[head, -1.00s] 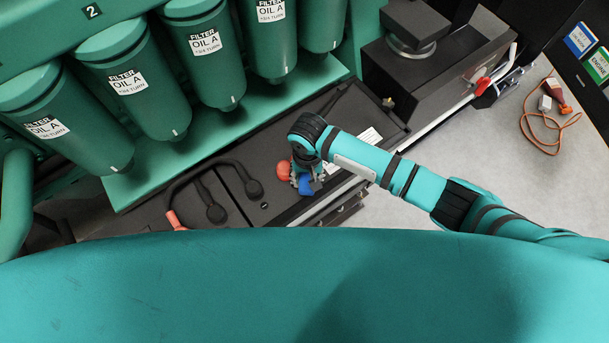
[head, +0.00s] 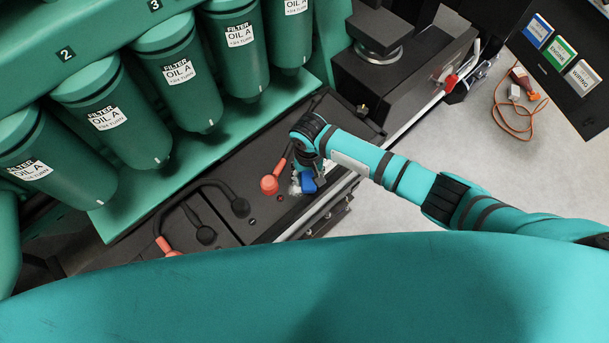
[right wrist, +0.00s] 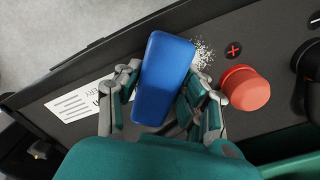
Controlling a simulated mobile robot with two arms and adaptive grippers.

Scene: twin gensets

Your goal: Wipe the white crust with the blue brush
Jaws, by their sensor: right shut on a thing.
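The blue brush (right wrist: 164,78) is held between the fingers of my right gripper (right wrist: 163,95), over the dark battery top. It also shows as a small blue patch in the head view (head: 309,183), below the gripper (head: 308,168). The white crust (right wrist: 202,53) is a speckled patch beside the brush and near the red terminal cap (right wrist: 246,88). In the head view the crust (head: 295,187) lies just left of the brush. Part of it may be hidden under the brush. I cannot tell whether the brush touches the surface. My left gripper is out of view.
The red cap (head: 269,185) with its cable stands close left of the brush. Black caps and cables (head: 206,235) lie further left. Green oil filters (head: 184,85) hang behind. A black box (head: 385,60) stands at the back right. Grey floor lies right.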

